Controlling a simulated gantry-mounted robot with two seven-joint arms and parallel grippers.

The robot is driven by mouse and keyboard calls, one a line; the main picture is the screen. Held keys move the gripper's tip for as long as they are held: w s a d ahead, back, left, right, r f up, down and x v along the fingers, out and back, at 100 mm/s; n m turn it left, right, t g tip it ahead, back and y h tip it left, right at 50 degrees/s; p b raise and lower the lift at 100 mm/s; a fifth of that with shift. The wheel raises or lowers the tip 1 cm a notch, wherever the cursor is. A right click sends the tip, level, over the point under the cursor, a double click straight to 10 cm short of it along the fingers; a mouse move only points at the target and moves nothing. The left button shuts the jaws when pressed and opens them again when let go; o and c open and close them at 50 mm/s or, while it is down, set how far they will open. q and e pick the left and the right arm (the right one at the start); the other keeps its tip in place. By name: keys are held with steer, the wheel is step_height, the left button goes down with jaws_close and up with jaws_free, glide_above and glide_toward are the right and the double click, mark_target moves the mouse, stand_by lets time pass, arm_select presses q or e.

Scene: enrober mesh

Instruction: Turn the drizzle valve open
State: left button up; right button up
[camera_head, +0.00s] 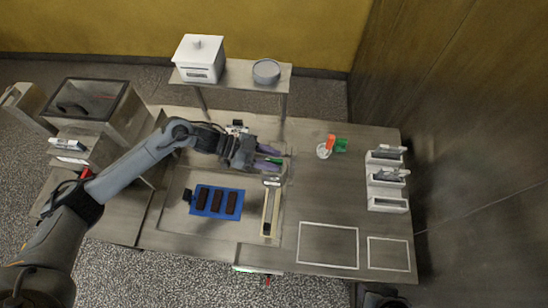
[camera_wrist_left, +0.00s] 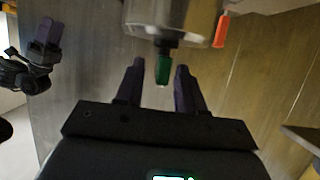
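A green valve handle (camera_wrist_left: 162,68) on a dark stem hangs by a metal vessel (camera_wrist_left: 172,16) in the left wrist view. My left gripper (camera_wrist_left: 160,88) is open, its two purple-grey fingers on either side of the handle's line, with visible gaps on both sides.
A blue mat (camera_head: 239,212) with dark bars lies below the gripper, beside a pale narrow tray (camera_head: 266,224). An orange piece (camera_head: 331,140) and a green piece (camera_head: 341,146) stand right of it. White holders (camera_head: 387,205) line the right edge. Outlined areas (camera_head: 328,246) at front right are empty.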

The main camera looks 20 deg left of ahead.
arm_select(q)
steer(key=shift+w+d+f, duration=0.15)
steer(key=shift+d+f, duration=0.05)
steer(key=shift+d, duration=0.35)
steer(key=shift+c, duration=0.3)
